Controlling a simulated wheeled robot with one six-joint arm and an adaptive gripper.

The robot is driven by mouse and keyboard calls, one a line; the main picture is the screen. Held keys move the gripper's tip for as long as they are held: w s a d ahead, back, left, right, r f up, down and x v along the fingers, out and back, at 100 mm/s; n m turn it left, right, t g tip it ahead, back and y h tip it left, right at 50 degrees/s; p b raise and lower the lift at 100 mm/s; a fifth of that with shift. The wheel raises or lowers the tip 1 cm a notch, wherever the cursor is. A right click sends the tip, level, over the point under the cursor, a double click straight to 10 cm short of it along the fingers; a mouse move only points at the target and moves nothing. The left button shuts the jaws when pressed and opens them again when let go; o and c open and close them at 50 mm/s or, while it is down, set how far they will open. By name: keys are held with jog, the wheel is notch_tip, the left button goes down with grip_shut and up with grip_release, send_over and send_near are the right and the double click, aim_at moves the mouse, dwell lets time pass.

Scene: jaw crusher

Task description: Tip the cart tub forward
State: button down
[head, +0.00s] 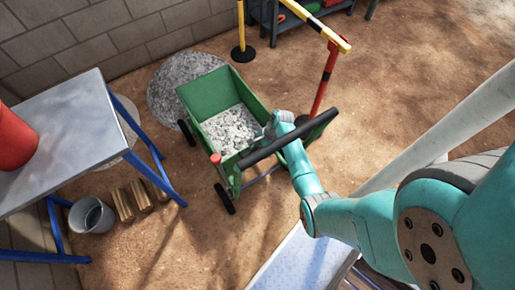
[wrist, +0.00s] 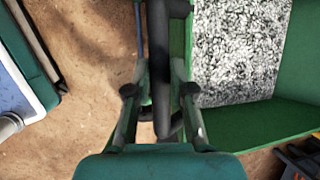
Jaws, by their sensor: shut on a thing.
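The green cart tub (head: 190,97) sits upright on its cart in the middle of the head view, holding grey gravel (head: 230,130). Its green wall (wrist: 272,122) and the gravel fill the right of the wrist view. A long black handle bar (head: 262,152) crosses the near side of the cart. A red-tipped green lever (head: 216,159) stands at the near left corner. My gripper (wrist: 160,92) is shut on a dark bar (wrist: 158,45) beside the tub; the head view hides its fingertips behind my arm.
A grey gravel heap (head: 180,78) lies behind the cart. A metal table (head: 75,125) with a red container (head: 14,138) stands left, near a bucket (head: 91,216) and wood blocks (head: 133,198). A red-black post (head: 325,80) with a yellow bar stands beyond. Dirt floor right is open.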

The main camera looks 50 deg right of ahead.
jog(key=w+d+r, duration=0.2)
jog(key=w+r, duration=0.4)
jog(key=r, duration=0.2)
jog(key=shift+w+r, duration=0.15)
jog(key=shift+r, duration=0.1)
